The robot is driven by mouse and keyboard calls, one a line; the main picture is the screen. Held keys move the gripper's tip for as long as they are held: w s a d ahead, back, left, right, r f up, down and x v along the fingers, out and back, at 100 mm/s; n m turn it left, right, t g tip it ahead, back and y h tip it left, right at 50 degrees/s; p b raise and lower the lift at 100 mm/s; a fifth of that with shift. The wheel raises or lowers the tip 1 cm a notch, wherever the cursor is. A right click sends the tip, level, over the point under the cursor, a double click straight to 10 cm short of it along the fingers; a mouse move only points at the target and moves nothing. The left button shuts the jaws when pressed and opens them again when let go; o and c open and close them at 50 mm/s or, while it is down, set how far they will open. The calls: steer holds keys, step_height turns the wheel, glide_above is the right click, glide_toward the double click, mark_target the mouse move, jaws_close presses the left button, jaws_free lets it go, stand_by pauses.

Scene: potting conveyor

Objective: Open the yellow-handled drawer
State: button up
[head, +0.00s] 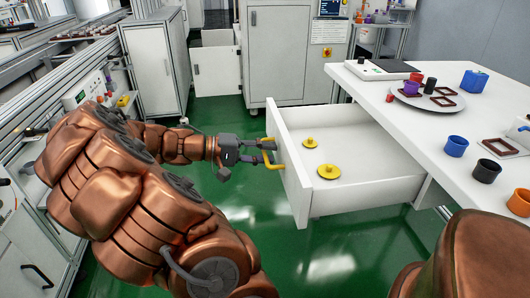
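The white drawer (360,196) is pulled well out from under the white table on the right. Its front panel faces left and bears a yellow handle (270,164). Two yellow knobbed discs lie inside: a small one (310,143) toward the back and a larger one (329,171) nearer. My gripper (262,152) reaches in from the left with its fingers at the upper part of the yellow handle. The fingers are small here, and I cannot tell whether they close around the handle or only touch it.
The white table (405,125) holds a round tray (427,101), a blue cup (456,146), a black cup (486,171) and brown square frames. White cabinets (291,52) stand behind. Green floor (255,220) is open left of the drawer.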

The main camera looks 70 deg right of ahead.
stand_by(0.3)
steer(key=v, duration=1.2)
steer(key=shift+f, duration=0.1)
stand_by(0.3)
steer(key=s+a+r+n+t+y+p, duration=0.2)
steer(key=s+a+r+n+t+p, duration=0.1)
steer(key=a+r+p, duration=0.4)
steer(key=s+a+r+n+t+y+p, duration=0.3)
steer(key=a+r+p, duration=0.4)
steer(key=a+p, duration=0.7)
steer(key=s+a+r+n+t+y+p, duration=0.3)
steer(key=a+r+p, duration=0.4)
steer(key=a+p, duration=0.3)
steer(key=shift+s+a+r+n+t+p, duration=0.15)
steer(key=shift+s+a+n+t, duration=0.15)
steer(key=shift+a+n+t, duration=0.25)
steer(key=shift+s+a+r+n+t+p, duration=0.15)
steer(key=shift+s+a+n+t, duration=0.15)
steer(key=shift+a+n+t, duration=0.25)
steer(key=shift+d, duration=0.3)
